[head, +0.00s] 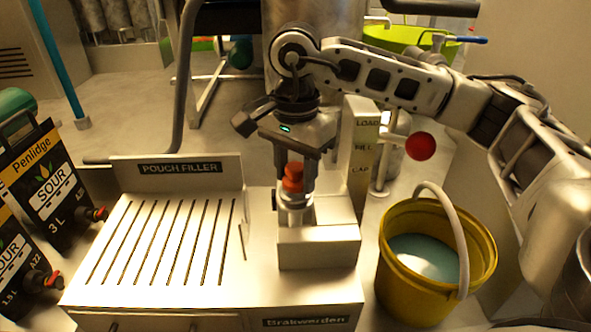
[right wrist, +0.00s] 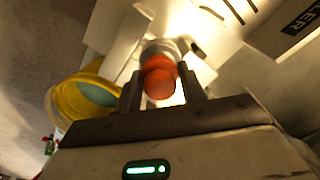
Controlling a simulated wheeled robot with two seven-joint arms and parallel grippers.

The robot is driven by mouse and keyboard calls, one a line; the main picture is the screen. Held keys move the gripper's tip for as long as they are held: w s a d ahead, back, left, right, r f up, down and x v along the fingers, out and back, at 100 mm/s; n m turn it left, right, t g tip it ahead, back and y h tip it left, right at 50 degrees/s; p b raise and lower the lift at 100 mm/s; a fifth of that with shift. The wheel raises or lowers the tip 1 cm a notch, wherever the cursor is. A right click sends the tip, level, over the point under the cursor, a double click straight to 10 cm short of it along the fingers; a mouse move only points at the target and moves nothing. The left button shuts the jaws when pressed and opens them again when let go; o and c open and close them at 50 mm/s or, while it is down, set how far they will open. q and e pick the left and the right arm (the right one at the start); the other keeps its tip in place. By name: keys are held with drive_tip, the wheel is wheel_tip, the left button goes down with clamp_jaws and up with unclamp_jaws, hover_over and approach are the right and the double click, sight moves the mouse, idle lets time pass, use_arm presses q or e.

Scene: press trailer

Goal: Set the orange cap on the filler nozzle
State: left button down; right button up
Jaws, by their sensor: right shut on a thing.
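The orange cap (head: 293,178) is between the fingers of my right gripper (head: 296,186), which is shut on it. In the head view the cap is right over the metal filler nozzle (head: 294,212) on the filler's right-hand block. Whether the cap touches the nozzle or hangs just above it, I cannot tell. The right wrist view shows the cap (right wrist: 160,78) between the two fingertips (right wrist: 160,88), with the round metal nozzle (right wrist: 158,50) behind it. My left gripper is not in view.
The slatted pouch filler tray (head: 118,240) is left of the nozzle. A yellow bucket (head: 400,282) with a raised handle stands at right. A lever with a red ball (head: 420,146) rises behind it. Black SOUR pouches (head: 50,190) stand at far left.

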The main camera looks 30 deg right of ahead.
idle(0.4)
drive_tip(key=shift+f+b, duration=0.65)
drive_tip(key=shift+b, duration=0.05)
drive_tip(key=o, duration=1.1)
drive_tip(key=shift+c, duration=0.2)
